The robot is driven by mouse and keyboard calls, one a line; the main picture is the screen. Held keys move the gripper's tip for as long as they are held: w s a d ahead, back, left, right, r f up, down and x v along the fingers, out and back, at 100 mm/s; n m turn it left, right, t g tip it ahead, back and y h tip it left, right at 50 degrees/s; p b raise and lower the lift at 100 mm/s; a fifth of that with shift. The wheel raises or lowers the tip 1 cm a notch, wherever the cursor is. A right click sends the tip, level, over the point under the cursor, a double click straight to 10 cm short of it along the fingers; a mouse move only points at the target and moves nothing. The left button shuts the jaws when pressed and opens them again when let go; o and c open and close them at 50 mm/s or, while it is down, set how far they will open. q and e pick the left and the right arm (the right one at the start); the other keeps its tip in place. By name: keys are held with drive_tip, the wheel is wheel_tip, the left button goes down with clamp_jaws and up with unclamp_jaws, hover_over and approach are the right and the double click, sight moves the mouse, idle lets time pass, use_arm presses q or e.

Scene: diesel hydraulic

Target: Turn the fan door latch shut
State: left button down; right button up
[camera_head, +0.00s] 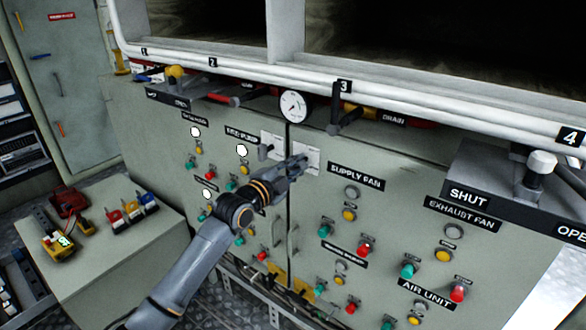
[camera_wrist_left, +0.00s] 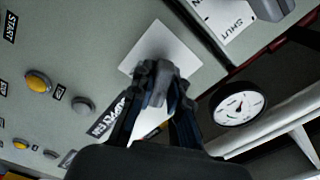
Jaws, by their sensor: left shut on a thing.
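The fan door latch is a grey handle (camera_wrist_left: 167,70) on a white plate, which shows in the head view (camera_head: 313,159) and in the wrist view (camera_wrist_left: 160,45). The plate is on the right-hand door, just right of the door seam and above the SUPPLY FAN label (camera_head: 355,176). My left gripper (camera_head: 298,163) reaches it from the lower left. In the wrist view my left gripper (camera_wrist_left: 158,100) is shut on the handle, with its dark fingers on both sides. The fingers hide much of the handle, so its exact angle is hard to tell. My right gripper is not in view.
A second latch (camera_head: 265,150) on a white plate marked SHUT sits close left of the seam. A round gauge (camera_head: 293,105) and a black lever (camera_head: 336,107) are above. Buttons and lamps cover both doors. A rail (camera_head: 230,65) overhangs. Door handles (camera_head: 293,238) stick out below.

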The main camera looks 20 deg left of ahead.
use_arm(q)
drive_tip(key=n, duration=1.1)
drive_tip(key=shift+n, duration=0.4)
drive_tip(key=c, duration=1.7)
unclamp_jaws()
drive_tip(key=shift+n, duration=0.4)
drive_tip(key=o, duration=0.5)
